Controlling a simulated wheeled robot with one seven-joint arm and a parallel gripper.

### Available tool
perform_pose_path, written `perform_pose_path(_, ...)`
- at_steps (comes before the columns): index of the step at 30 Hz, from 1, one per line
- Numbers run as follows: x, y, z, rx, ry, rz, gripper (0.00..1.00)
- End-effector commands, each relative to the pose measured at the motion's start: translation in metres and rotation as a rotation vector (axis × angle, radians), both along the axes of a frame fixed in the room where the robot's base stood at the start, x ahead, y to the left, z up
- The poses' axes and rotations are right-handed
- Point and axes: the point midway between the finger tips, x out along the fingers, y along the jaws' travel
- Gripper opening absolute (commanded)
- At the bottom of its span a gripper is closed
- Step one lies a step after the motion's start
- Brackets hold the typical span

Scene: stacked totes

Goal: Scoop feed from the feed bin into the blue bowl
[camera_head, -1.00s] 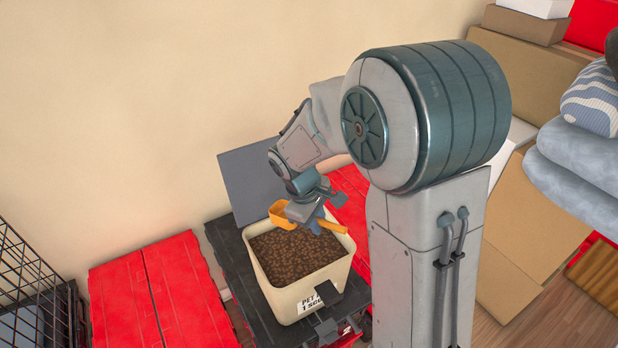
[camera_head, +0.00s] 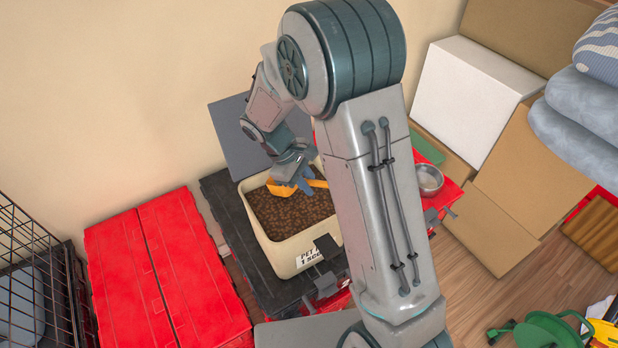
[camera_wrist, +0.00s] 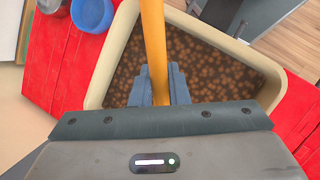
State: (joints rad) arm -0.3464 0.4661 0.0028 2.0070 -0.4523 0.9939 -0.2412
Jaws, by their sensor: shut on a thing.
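The feed bin (camera_head: 285,250) is a cream tub with brown feed (camera_head: 285,210) in it and a printed label on its front. My gripper (camera_head: 301,184) is shut on the handle of an orange scoop (camera_head: 279,188) over the bin's back part. The scoop's head is low at the feed; whether it is in the feed or just above cannot be told. In the wrist view my gripper (camera_wrist: 160,88) holds the yellow-orange handle (camera_wrist: 153,40) between blue-grey fingers. A blue bowl (camera_wrist: 92,14) stands on red at the wrist view's top left. It is hidden in the head view.
The bin stands on a black tote lid (camera_head: 262,278). Red totes (camera_head: 160,270) are at left, beside a wire cage (camera_head: 40,275). A metal bowl (camera_head: 428,180) sits on red at right. Cardboard boxes (camera_head: 510,185) and grey-blue cushions (camera_head: 585,115) are further right.

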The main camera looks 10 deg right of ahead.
Motion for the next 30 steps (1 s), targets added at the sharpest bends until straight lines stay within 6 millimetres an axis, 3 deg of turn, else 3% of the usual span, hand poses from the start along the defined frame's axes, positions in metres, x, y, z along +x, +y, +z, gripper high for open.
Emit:
perform_pose_path(3, 0.0, 0.0, -0.02, -0.001, 0.001, 0.001, 0.0)
perform_pose_path(12, 0.0, 0.0, -0.05, 0.001, 0.0, 0.001, 0.0)
perform_pose_path(30, 0.0, 0.0, -0.059, 0.001, -0.001, 0.0, 0.0)
